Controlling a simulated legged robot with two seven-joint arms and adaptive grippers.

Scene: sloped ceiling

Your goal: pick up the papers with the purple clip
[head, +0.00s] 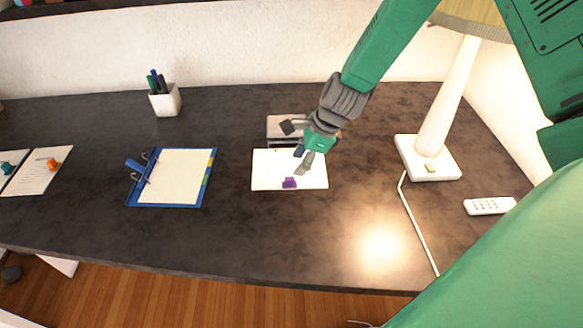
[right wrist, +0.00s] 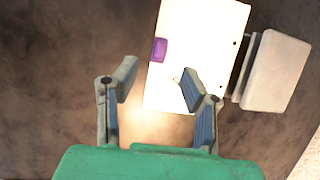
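White papers (head: 268,170) lie flat on the dark desk in the head view, with a purple clip (head: 289,183) on their near edge. In the right wrist view the papers (right wrist: 205,40) lie beyond my fingers, and the purple clip (right wrist: 159,49) is on their left edge. My right gripper (head: 303,160) is over the papers' right part, open and empty. In the right wrist view its two fingers (right wrist: 158,82) are spread wide, the right one overlapping the papers. The clip is apart from both fingers. My left gripper is not in view.
A grey hole punch-like object (head: 284,125) sits behind the papers. A blue binder (head: 176,177) and other clipped papers (head: 38,171) lie left. A pen cup (head: 165,101) stands behind. A lamp (head: 429,157), its cord and a remote (head: 489,206) are right.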

